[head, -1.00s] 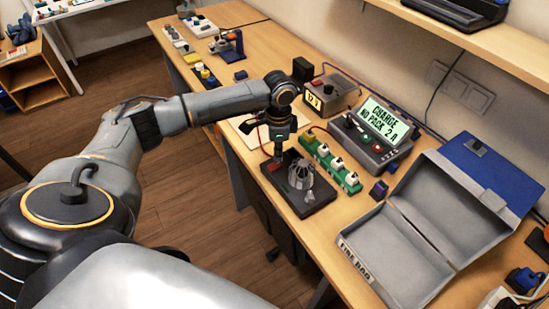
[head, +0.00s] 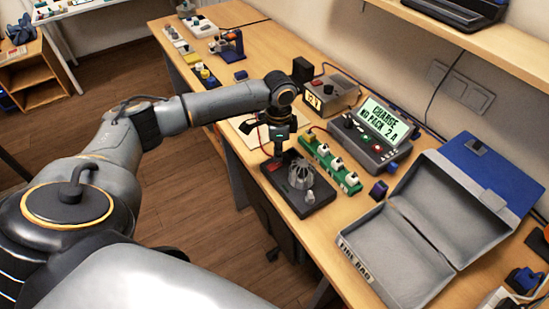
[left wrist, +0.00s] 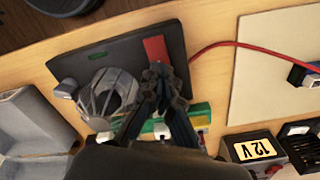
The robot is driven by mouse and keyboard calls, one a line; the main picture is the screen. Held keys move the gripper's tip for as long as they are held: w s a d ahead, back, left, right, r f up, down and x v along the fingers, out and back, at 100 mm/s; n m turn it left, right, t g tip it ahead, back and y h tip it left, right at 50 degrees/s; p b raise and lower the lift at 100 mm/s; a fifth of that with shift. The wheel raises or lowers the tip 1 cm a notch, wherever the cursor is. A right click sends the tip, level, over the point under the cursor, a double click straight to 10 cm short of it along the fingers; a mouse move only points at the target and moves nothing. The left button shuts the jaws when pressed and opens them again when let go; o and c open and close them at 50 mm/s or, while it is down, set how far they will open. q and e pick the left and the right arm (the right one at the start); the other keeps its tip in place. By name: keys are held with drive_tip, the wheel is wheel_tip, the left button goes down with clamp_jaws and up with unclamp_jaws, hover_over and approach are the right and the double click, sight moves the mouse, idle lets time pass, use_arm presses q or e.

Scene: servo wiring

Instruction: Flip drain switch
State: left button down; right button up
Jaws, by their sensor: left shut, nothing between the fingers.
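A black base plate (head: 313,204) on the bench carries a grey finned, cage-like part (head: 300,174). In the left wrist view the base (left wrist: 130,45) also shows a red block (left wrist: 155,50), a small green mark (left wrist: 96,57) and a grey knob (left wrist: 66,88) beside the finned part (left wrist: 108,95). I cannot tell which piece is the drain switch. My left gripper (head: 278,156) points down over the base's far-left part. Its fingertips (left wrist: 160,72) are shut and empty, close to the red block; contact is unclear. My right gripper is out of view.
A green strip with white pieces (head: 336,171) lies just right of the base. Behind it stand a charger with a lit screen (head: 384,120) and a 12 V box (head: 340,92). An open grey case (head: 390,245) is at the right. A red wire (left wrist: 240,46) runs near the gripper.

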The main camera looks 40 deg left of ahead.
sight(278, 163)
use_arm(q)
drive_tip(key=shift+f, duration=1.05)
idle(0.6)
drive_tip(key=shift+r, duration=0.1)
wheel_tip(278, 163, up, 7)
drive_tip(key=p, duration=0.8)
idle(0.4)
